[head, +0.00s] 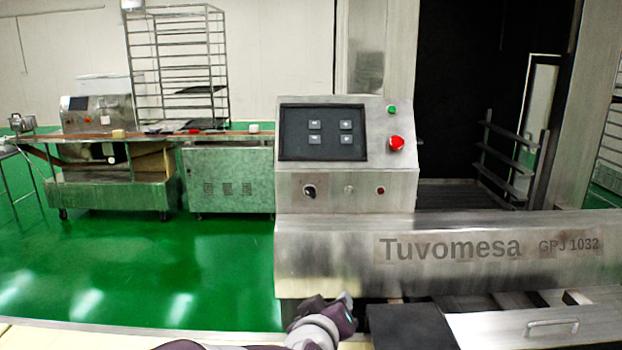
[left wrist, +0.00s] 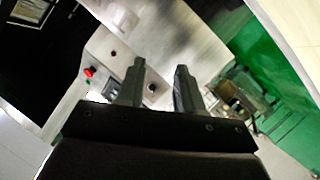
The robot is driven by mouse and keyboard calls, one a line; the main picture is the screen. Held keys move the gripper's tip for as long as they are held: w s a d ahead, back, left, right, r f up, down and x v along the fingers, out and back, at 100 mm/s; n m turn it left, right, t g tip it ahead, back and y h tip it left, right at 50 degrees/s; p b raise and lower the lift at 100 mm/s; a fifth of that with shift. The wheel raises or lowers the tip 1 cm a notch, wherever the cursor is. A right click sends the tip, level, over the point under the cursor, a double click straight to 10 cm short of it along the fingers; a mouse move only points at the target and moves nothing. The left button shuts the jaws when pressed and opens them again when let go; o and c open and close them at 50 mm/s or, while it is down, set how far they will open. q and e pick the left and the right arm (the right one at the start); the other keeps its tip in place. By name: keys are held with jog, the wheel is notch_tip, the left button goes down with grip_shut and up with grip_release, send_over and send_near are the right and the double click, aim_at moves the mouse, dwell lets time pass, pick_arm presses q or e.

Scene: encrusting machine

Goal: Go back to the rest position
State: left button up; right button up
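My left gripper (head: 345,299) shows at the bottom middle of the head view, low in front of the encrusting machine (head: 345,245). In the left wrist view the two fingers of my left gripper (left wrist: 160,80) stand apart with nothing between them. The machine's control panel (head: 346,150) has a dark screen, a green button (head: 392,109) and a red button (head: 397,143). The panel also shows tilted in the left wrist view, with its red button (left wrist: 89,72). My right gripper is not in either view.
The machine's lower front with a dark flat plate (head: 410,327) and a handled metal cover (head: 540,325) fills the bottom right. A conveyor line (head: 110,190) and a tall rack (head: 178,65) stand at the back left. The green floor (head: 150,270) left of the machine is clear.

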pick_arm(q)
jog(key=s+a+f+m+g+y, duration=0.1)
jog(key=s+a+f+m+g, duration=0.5)
jog(key=s+f, duration=0.45)
jog(key=s+a+f+n+g+y, duration=0.1)
jog(key=s+a+f+g+y, duration=0.2)
jog(key=s+a, duration=0.35)
jog(key=s+a+f+g, duration=0.3)
jog(key=s+a+f, duration=0.15)
jog(key=a, duration=0.25)
notch_tip(320, 180, up, 15)
jog(key=a+n+p, duration=0.1)
jog(key=a+p, duration=0.1)
jog(key=p, duration=1.2)
jog(key=shift+a, duration=0.35)
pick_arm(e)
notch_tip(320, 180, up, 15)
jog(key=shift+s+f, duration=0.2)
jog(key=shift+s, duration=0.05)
